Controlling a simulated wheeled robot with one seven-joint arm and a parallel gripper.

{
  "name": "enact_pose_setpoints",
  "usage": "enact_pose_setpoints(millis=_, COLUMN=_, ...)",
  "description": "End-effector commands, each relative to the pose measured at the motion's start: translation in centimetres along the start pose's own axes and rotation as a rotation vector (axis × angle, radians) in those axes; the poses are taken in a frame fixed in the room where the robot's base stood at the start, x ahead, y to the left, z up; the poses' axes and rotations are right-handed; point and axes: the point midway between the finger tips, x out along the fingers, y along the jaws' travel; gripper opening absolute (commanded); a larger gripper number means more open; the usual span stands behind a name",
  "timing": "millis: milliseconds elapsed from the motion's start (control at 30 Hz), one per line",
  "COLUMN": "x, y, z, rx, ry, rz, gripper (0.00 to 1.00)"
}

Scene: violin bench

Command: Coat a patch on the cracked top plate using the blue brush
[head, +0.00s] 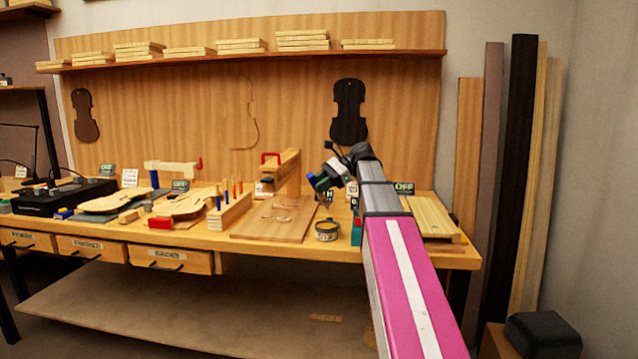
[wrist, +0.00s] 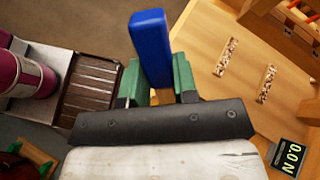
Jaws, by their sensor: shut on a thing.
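My gripper (head: 322,180) is above the bench, right of centre in the head view. In the wrist view its green fingers (wrist: 158,92) are shut on a blue block-like handle (wrist: 150,42), seemingly the blue brush. Its bristles are hidden. Two pale violin-shaped plates lie on the left of the bench, one farther left (head: 113,201) and one nearer the middle (head: 190,202). I cannot make out a crack on either. A flat wooden board (head: 262,228) with pale markings lies left of and below my gripper. The wrist view shows two speckled strips on a wooden surface (wrist: 210,25).
A round labelled tin (head: 327,231) stands by the board's right corner, with a teal container (head: 357,232) beside it. A wooden rack (head: 230,212) holds upright sticks. A clamp-like wooden piece (head: 285,165) stands behind the board.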

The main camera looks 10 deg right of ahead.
Motion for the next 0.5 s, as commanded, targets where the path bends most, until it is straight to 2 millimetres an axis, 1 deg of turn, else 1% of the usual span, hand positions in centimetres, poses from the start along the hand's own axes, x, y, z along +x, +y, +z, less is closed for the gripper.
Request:
enact_pose_setpoints(millis=267, x=1.1, y=0.6, z=-1.7, rx=0.001, ry=0.000, rz=0.001, gripper=0.03)
enact_pose_setpoints(millis=500, x=2.2, y=1.2, z=-3.6, rx=0.001, ry=0.001, rz=0.001, gripper=0.03)
